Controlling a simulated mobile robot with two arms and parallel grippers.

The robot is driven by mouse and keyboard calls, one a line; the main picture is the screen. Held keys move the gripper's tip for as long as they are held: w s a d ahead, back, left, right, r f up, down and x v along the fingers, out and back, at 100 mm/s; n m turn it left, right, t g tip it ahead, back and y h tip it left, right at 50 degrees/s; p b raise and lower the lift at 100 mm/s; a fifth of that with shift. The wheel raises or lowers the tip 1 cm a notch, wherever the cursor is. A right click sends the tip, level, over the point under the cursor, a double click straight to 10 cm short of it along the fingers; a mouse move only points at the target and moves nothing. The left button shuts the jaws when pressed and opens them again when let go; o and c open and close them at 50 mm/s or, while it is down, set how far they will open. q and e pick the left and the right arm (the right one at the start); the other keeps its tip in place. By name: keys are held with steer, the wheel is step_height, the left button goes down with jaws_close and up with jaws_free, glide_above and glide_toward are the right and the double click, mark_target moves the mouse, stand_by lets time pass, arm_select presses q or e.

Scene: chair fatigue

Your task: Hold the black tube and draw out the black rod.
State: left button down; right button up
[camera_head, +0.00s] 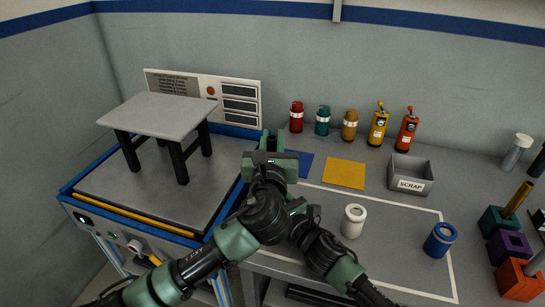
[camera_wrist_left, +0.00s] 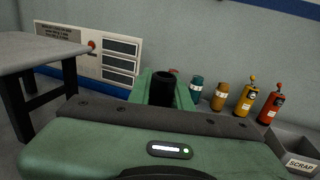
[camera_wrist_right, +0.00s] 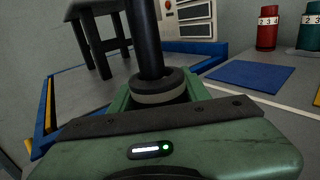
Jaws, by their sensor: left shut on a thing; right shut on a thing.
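My left gripper (camera_head: 272,155) is shut on an upright black cylinder, which looks like the black rod (camera_wrist_left: 162,90); its dark top stands above the jaws. The rod's top also shows in the head view (camera_head: 272,143). In the right wrist view, a slim black shaft (camera_wrist_right: 146,35) rises out of the top of the frame from a wider round black piece with a pale band, which looks like the black tube (camera_wrist_right: 158,84). My right gripper (camera_wrist_right: 158,97) is shut around this wider piece. In the head view my left arm hides the right gripper and the tube.
A grey stool (camera_head: 158,112) stands on a blue-edged platform (camera_head: 120,205) at left. A white canister (camera_head: 353,220) and a blue one (camera_head: 440,240) stand at right. A scrap bin (camera_head: 410,172), yellow mat (camera_head: 344,173) and several bottles (camera_head: 350,125) are behind. Coloured blocks (camera_head: 510,248) line the right edge.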

arm_select(q)
step_height(320, 180, up, 3)
steer(key=shift+r, duration=0.1)
arm_select(e)
steer(key=o, duration=1.5)
